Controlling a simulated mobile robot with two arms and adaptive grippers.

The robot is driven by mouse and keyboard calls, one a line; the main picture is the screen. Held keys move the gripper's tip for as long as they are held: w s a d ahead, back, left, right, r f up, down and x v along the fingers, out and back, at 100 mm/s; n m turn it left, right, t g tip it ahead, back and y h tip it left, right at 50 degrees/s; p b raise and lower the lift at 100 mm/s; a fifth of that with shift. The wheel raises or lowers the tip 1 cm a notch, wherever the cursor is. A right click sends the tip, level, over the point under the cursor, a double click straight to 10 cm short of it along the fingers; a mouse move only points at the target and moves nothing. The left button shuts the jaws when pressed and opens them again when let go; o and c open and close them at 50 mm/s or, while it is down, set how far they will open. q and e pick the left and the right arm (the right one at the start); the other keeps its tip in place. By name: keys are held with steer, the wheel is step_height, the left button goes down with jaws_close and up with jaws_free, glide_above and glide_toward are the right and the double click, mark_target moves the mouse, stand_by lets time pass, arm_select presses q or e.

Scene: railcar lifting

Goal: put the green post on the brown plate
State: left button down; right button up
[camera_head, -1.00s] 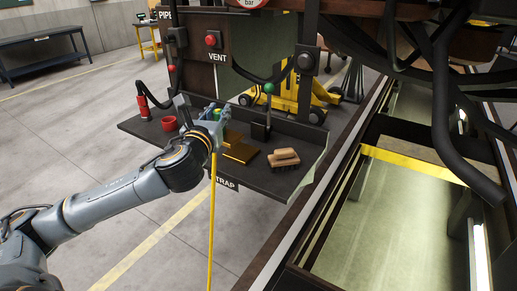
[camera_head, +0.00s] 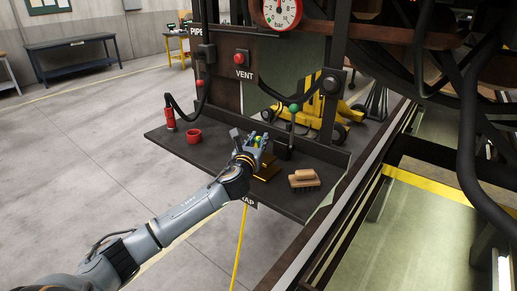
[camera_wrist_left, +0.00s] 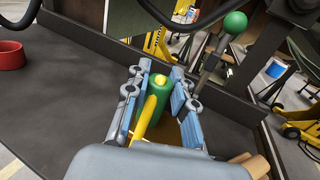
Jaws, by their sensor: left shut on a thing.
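The green post (camera_wrist_left: 157,98) stands between the fingers of my left gripper (camera_wrist_left: 155,92) in the left wrist view, with a yellow piece running up against it. In the head view my left gripper (camera_head: 254,146) is over the dark shelf, and its fingers hide most of the post. The brown plate (camera_head: 268,172) lies on the shelf just right of the gripper, partly covered by it. Whether the post touches the plate is hidden. My right gripper is not in view.
A green-knobbed lever (camera_head: 293,109) stands close behind the gripper. A yellow line (camera_head: 240,245) hangs below the shelf.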

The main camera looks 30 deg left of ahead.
mark_target(268, 159)
arm_select(q)
steer(key=f, duration=0.3)
steer(key=shift+w+f, duration=0.15)
steer(key=shift+w, duration=0.1)
steer(key=shift+a+f, duration=0.1)
steer(key=shift+f, duration=0.2)
steer(key=c, duration=1.1)
jaws_free()
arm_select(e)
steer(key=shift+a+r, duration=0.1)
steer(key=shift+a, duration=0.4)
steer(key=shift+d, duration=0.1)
